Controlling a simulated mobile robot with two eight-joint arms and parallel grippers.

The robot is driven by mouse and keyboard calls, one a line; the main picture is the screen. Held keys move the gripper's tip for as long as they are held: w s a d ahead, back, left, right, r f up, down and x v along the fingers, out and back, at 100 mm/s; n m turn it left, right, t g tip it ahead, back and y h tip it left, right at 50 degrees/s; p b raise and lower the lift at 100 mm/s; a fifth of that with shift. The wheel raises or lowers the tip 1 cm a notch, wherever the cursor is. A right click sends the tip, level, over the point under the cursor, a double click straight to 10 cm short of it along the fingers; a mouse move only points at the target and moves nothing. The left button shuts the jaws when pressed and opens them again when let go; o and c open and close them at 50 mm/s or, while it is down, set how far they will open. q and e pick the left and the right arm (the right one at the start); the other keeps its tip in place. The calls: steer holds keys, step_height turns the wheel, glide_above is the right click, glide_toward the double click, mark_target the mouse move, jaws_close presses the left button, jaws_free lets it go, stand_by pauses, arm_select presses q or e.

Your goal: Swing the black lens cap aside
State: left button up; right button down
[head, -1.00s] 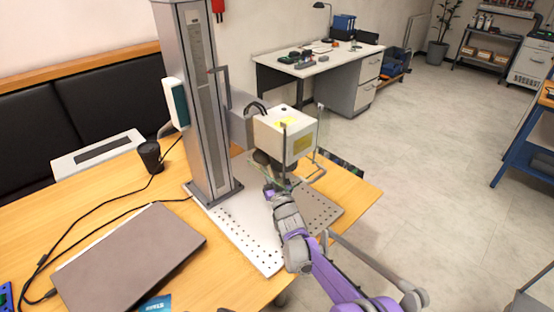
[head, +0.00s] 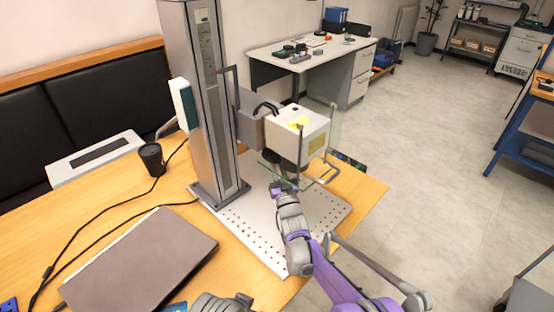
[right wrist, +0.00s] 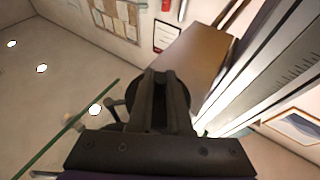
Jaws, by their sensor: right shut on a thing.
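The laser marker's white head (head: 298,135) hangs from a grey column (head: 207,110) above a perforated plate (head: 262,232). The black lens cap (head: 272,160) is under the head, small and partly hidden in the head view. My right gripper (head: 283,187) reaches up to it from below. In the right wrist view, my right gripper (right wrist: 160,100) has its dark fingers close together against the round black lens cap (right wrist: 181,87). The fingers hide much of the cap. My left gripper is not seen; a grey part of my own body shows at the bottom edge of the head view.
A clear guard (head: 325,170) stands beside the head, near my right wrist. A white desk (head: 310,60) stands behind, with open floor to the right.

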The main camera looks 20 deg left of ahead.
steer(key=c, duration=0.8)
jaws_free()
steer(key=shift+c, duration=0.2)
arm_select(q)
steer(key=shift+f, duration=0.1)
arm_select(e)
steer(key=s+d+f, duration=0.2)
steer(key=s+d, duration=0.8)
steer(key=s, duration=0.3)
steer(key=shift+d, duration=0.3)
